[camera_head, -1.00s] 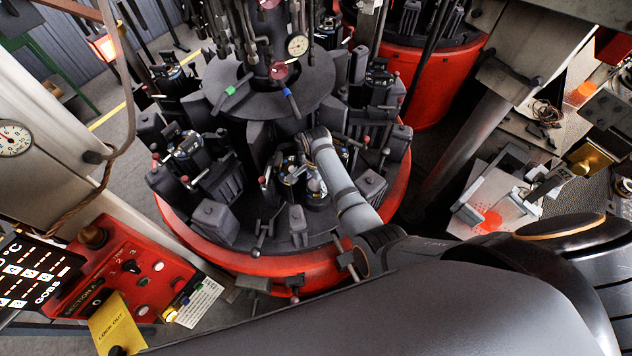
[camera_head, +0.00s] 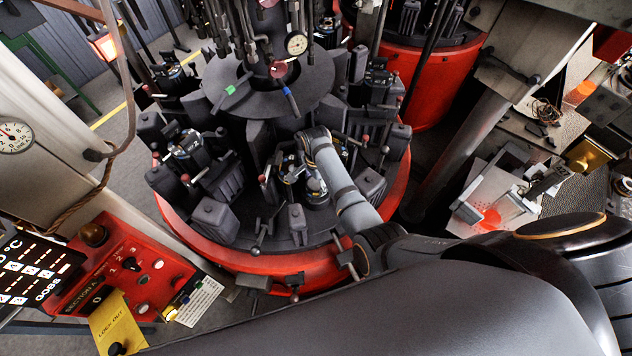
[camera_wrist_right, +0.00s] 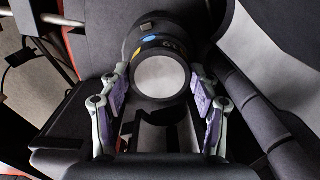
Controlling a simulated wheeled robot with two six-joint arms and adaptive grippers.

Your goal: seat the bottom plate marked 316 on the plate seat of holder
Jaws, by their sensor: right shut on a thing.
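My right gripper (camera_head: 314,184) reaches into the open mould station at the front of the rotary machine; it also shows in the right wrist view (camera_wrist_right: 160,88). There its two fingers stand on either side of a dark round piece with a pale grey face, which looks like the bottom plate (camera_wrist_right: 160,77). The gripper is shut on it. Coloured marks show on its dark rim, but no number can be read. A dark half-round hollow, apparently part of the holder (camera_wrist_right: 160,132), lies just below it in that view. Whether the plate touches its seat cannot be told. My left gripper is not in view.
Dark mould blocks and clamps crowd around the station on the red-rimmed turntable (camera_head: 270,262). A dark upper disc (camera_head: 270,95) with a gauge (camera_head: 297,44) stands behind. A red control panel (camera_head: 125,265) is at the left, a cluttered bench (camera_head: 500,195) at the right.

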